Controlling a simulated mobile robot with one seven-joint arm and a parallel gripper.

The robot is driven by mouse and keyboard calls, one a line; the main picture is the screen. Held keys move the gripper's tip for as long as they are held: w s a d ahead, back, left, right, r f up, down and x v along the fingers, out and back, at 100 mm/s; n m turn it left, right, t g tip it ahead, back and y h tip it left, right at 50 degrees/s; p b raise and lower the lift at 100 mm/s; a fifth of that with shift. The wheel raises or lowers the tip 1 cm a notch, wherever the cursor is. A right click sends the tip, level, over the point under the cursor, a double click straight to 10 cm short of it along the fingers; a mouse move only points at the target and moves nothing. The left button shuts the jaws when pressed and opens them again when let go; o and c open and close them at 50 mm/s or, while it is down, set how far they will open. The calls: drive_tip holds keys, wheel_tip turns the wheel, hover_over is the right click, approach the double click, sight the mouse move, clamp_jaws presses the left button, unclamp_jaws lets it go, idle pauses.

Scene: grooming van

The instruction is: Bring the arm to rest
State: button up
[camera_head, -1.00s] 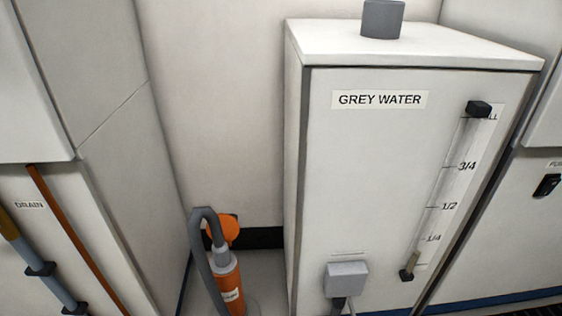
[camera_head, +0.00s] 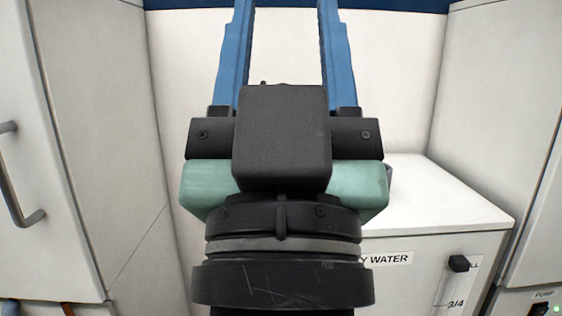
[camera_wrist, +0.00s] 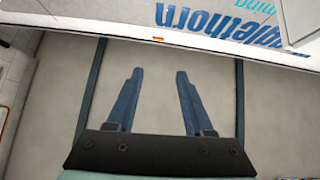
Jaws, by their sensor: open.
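My gripper (camera_head: 285,12) stands upright in the middle of the head view, close to the camera, its two blue fingers pointing up and parted. The fingertips run past the top edge of that view. In the wrist view my gripper (camera_wrist: 159,72) shows both blue fingers apart with nothing between them. The fingers lie over a plain grey surface there, and no object touches them.
A white grey-water tank (camera_head: 440,195) stands behind my arm at the lower right, partly hidden. A cabinet with a dark handle (camera_head: 22,185) is at the left. A lettered white panel (camera_wrist: 225,22) crosses the top of the wrist view.

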wheel_tip(320, 180, up, 39)
drive_tip(key=s+p, duration=0.1)
drive_tip(key=p, duration=3.6)
drive_tip(key=shift+a+r, duration=0.15)
drive_tip(key=shift+a, duration=0.05)
